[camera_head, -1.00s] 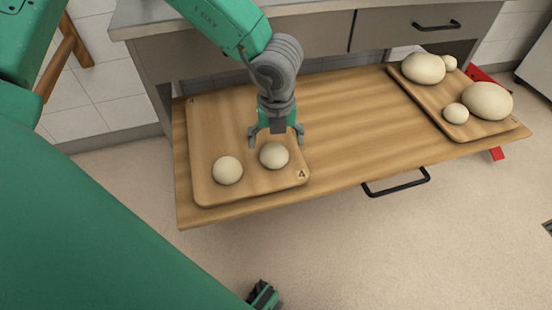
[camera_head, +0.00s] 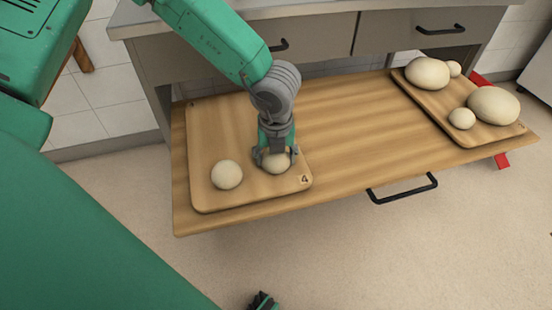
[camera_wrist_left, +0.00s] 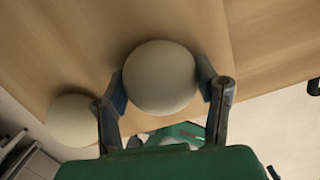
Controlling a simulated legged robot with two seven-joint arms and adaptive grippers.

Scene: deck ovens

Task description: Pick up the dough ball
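Two pale round dough balls are on a wooden board (camera_head: 215,118) marked 4, at the left of the wooden tabletop. My left gripper (camera_head: 275,160) is down over the right-hand dough ball (camera_head: 277,164). In the left wrist view its fingers (camera_wrist_left: 162,92) are on both sides of that dough ball (camera_wrist_left: 160,77) and appear to touch it. The ball still rests on the board. The other dough ball (camera_head: 227,174) lies to the left, and in the wrist view (camera_wrist_left: 72,120) it is just outside the left finger. A dark part of mine at the bottom edge may be my right gripper; its fingers cannot be made out.
A second board (camera_head: 443,103) at the right of the tabletop (camera_head: 345,125) holds several dough pieces, large and small. The tabletop between the boards is clear. A black handle (camera_head: 403,189) is on the front edge. A cabinet with drawers (camera_head: 410,32) stands behind.

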